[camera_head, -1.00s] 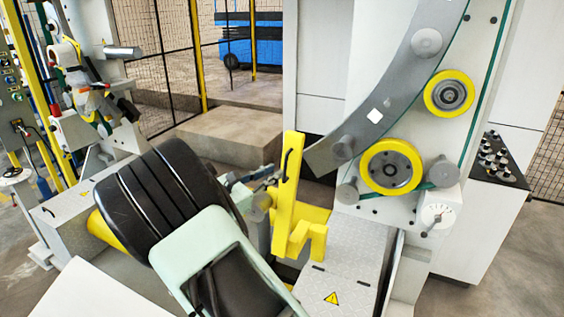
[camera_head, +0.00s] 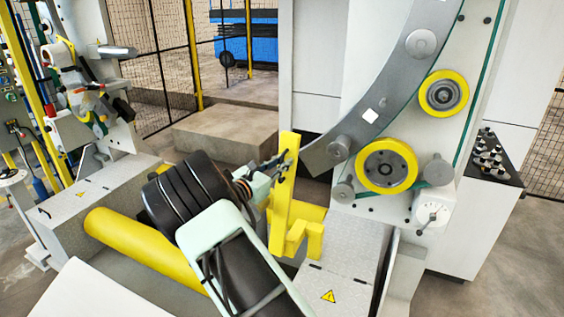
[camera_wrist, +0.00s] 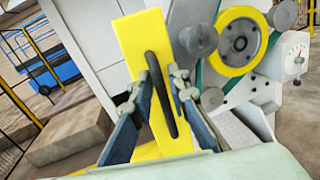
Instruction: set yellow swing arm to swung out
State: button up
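The yellow swing arm (camera_head: 281,214) stands upright, slightly tilted, beside the grey-white ring machine. A long black handle (camera_wrist: 163,100) runs along its face. In the wrist view the flat yellow arm (camera_wrist: 138,38) fills the middle. My gripper (camera_wrist: 160,79) is open, with one finger on each side of the black handle. A gap shows between the fingers and the handle, and I cannot tell whether either finger touches it. In the head view my gripper (camera_head: 276,169) is at the arm's upper part, with the handle partly hidden behind it.
The curved grey ring (camera_head: 385,105) and yellow-rimmed rollers (camera_head: 386,165) are close right of the swing arm. A long yellow roller (camera_head: 140,248) lies at lower left, near my arm. A grey platform (camera_head: 335,265) carries a warning triangle. A concrete block (camera_head: 225,137) is behind.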

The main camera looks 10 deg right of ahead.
grip_shut()
dwell(0.3)
jog(key=shift+d+f, duration=0.1)
jog(key=shift+d, duration=0.05)
